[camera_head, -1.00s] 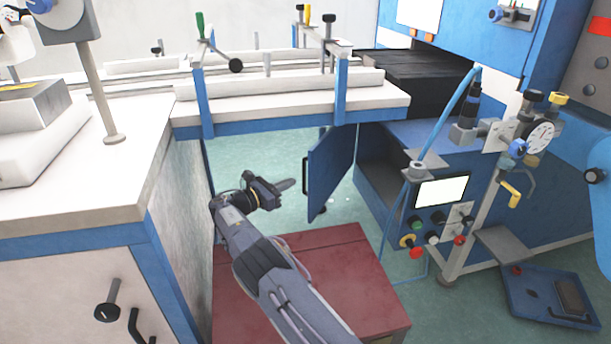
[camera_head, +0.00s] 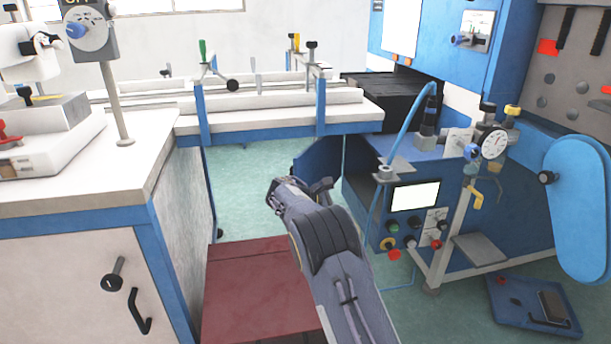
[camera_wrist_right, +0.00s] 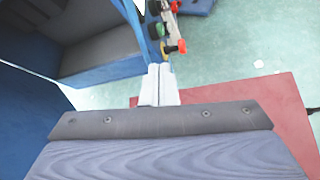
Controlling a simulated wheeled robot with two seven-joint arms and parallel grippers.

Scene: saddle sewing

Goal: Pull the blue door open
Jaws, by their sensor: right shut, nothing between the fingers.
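The blue door (camera_head: 316,160) stands ajar from the blue cabinet in the head view, with its lower part hidden behind my right arm. In the right wrist view, a dark blue panel that looks like the door (camera_wrist_right: 25,112) fills the left side, and the open cabinet interior (camera_wrist_right: 100,42) shows above it. My right gripper (camera_head: 324,186) is beside the door in front of the cabinet opening. Its fingers (camera_wrist_right: 160,84) are shut together and empty, to the right of the panel. I cannot tell whether the gripper touches the door. My left gripper is not in view.
The control panel (camera_head: 415,197) with buttons is right of the opening. A white-topped bench (camera_head: 75,170) stands at left. Green floor (camera_head: 245,185) is clear behind the arm.

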